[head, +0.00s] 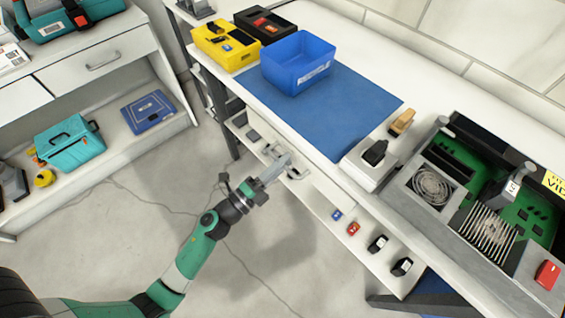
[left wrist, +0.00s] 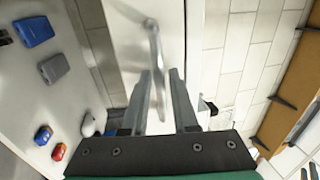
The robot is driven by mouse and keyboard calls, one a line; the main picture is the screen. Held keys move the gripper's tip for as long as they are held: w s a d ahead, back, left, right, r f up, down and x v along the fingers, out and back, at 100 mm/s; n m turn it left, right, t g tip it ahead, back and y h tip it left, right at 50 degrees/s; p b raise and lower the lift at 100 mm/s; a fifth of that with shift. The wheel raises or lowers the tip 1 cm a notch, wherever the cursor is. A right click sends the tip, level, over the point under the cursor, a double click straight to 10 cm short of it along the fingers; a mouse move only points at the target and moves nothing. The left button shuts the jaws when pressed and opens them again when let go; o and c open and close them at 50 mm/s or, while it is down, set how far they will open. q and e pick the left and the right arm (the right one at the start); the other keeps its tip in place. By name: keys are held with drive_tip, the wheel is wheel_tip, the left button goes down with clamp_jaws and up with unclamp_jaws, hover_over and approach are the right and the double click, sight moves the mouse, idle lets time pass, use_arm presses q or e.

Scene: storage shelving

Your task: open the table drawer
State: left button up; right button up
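The white table drawer (head: 325,190) is under the front edge of the worktable, below the blue mat. Its front looks close to flush with the table. Its grey bar handle (left wrist: 154,45) shows in the left wrist view, running away from between my fingers. My left gripper (head: 279,166) is at the handle in the head view and partly hides it. In the left wrist view my gripper's fingers (left wrist: 160,82) are apart, with the near end of the handle between them. I cannot tell whether either finger touches it. My right gripper is not in view.
On the worktable are a blue bin (head: 298,62), a yellow box (head: 225,46) and an electronics case (head: 475,200). A lower shelf (head: 350,250) with several small items runs below the drawer. Open floor (head: 130,215) lies in front. A side cabinet (head: 95,65) stands at left.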

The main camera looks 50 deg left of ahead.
use_arm(q)
clamp_jaws()
idle(1.5)
